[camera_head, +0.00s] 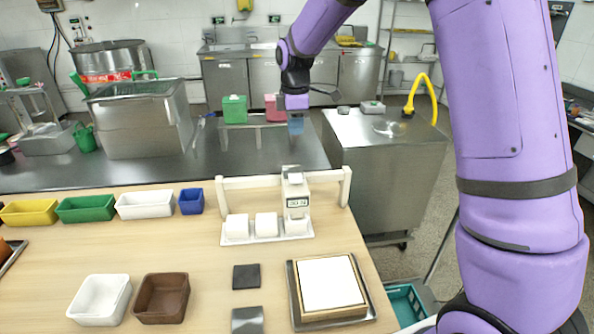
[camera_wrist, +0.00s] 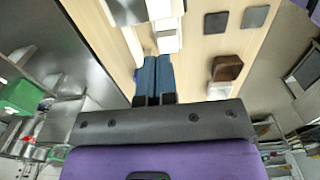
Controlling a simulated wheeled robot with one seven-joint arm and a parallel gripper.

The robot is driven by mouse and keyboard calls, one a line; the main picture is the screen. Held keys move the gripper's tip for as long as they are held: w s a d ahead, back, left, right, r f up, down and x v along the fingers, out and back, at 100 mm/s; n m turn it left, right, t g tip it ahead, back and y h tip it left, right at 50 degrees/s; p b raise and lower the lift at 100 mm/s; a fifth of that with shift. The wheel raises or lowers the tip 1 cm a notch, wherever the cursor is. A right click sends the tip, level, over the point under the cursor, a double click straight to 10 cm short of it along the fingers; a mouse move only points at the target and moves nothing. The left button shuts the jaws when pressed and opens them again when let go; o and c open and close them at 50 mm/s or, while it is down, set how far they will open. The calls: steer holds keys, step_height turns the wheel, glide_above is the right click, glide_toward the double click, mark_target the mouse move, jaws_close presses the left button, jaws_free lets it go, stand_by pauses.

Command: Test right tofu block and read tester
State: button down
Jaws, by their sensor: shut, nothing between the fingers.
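Three white tofu blocks stand in a row on a white tray (camera_head: 265,241): the left block (camera_head: 237,226), the middle block (camera_head: 266,225) and the right block (camera_head: 296,227). The white tester (camera_head: 295,184) stands upright over the right block, on a white frame (camera_head: 262,181). Its small display (camera_head: 298,203) faces me, but its characters are too small to read surely. I cannot tell whether the tester touches the block. My gripper (camera_head: 296,127), with blue fingers, is shut and empty, above and behind the tester. Its fingers (camera_wrist: 155,75) also show in the wrist view.
Yellow (camera_head: 29,213), green (camera_head: 86,209), white (camera_head: 145,205) and blue (camera_head: 191,202) bins line the table's back left. White (camera_head: 100,300) and brown (camera_head: 162,298) bins, dark plates (camera_head: 246,277) and a framed white board (camera_head: 331,284) lie in front. Steel counters stand behind.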

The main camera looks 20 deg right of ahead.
mark_target(296, 178)
step_height(296, 178, down, 14)
steer(key=shift+r, duration=0.1)
stand_by(0.5)
step_height(296, 178, down, 2)
steer(key=shift+f, duration=0.1)
steer(key=shift+s+f, duration=0.1)
steer(key=shift+s, duration=0.05)
stand_by(0.3)
steer(key=shift+s, duration=0.1)
